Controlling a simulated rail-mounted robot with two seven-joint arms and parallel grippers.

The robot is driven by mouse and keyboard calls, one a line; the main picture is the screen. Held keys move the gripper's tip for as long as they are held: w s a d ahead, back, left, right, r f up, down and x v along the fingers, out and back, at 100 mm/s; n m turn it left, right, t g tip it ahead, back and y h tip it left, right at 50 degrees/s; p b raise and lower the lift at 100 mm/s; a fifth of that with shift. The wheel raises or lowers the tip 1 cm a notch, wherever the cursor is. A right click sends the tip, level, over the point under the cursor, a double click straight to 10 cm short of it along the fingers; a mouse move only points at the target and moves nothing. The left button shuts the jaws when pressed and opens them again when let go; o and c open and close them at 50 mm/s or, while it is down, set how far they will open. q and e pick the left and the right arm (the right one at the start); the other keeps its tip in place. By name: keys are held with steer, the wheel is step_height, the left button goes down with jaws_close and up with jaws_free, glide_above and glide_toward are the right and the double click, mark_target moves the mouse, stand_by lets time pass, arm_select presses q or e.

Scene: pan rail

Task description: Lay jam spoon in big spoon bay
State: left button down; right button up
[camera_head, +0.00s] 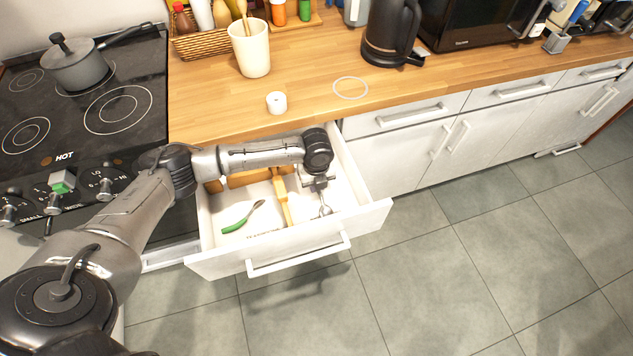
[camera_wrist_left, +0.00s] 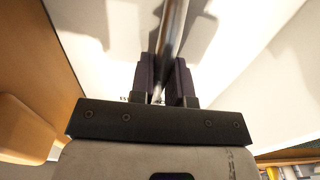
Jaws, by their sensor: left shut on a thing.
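The jam spoon is a shiny metal spoon (camera_head: 324,209); in the left wrist view its shaft (camera_wrist_left: 174,35) runs up from between my fingers. My left gripper (camera_head: 320,186) is shut on it, and its dark fingers (camera_wrist_left: 166,85) show in the wrist view. The gripper points down into the right bay of the open white drawer (camera_head: 215,262). I cannot tell whether the spoon touches the bay floor. A wooden divider (camera_head: 281,198) separates this bay from the left one. Small lettering on the drawer floor is unreadable.
A green-handled utensil (camera_head: 240,218) lies in the left bay. Wooden pieces (camera_head: 248,178) fill the drawer's back, partly hidden under my arm. The counter (camera_head: 320,90) overhangs behind, with a white cup (camera_head: 276,103) near its edge. A stove with a pot (camera_head: 75,66) is left.

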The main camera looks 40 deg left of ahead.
arm_select(q)
steer(key=shift+f, duration=0.3)
stand_by(0.8)
steer(key=c, duration=1)
jaws_free()
steer(key=shift+c, duration=0.2)
steer(key=shift+r, duration=0.15)
step_height(320, 180, up, 2)
steer(key=p, duration=0.3)
steer(key=shift+r, duration=0.25)
steer(key=shift+r+p, duration=1.6)
steer(key=shift+p, duration=0.65)
